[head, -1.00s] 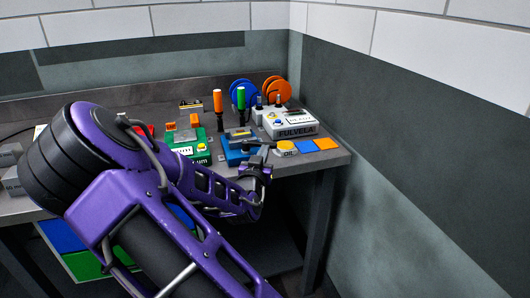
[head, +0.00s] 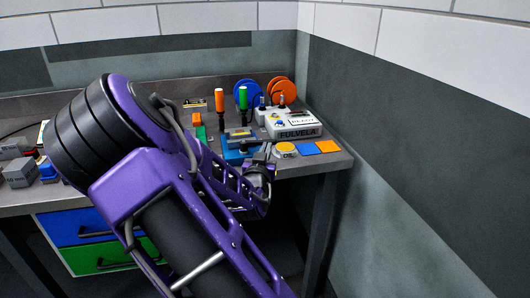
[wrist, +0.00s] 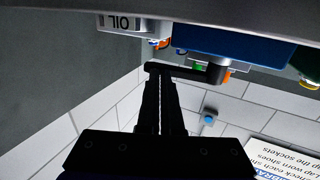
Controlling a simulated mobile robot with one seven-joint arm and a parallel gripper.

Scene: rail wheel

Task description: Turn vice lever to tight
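The blue vice (head: 235,153) stands at the bench's front edge in the head view, right of my arm. In the wrist view, which is upside down, the vice's blue body (wrist: 245,46) is at the top. The black lever (wrist: 195,72) runs left from a round pivot. My gripper (wrist: 160,78) has its two dark fingers close together, with their tips at the lever's free end. Whether they touch or pinch the lever is too dark to tell. In the head view my gripper (head: 260,172) is low before the bench edge, partly hidden.
Grey blocks are at left. The wall closes the right side.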

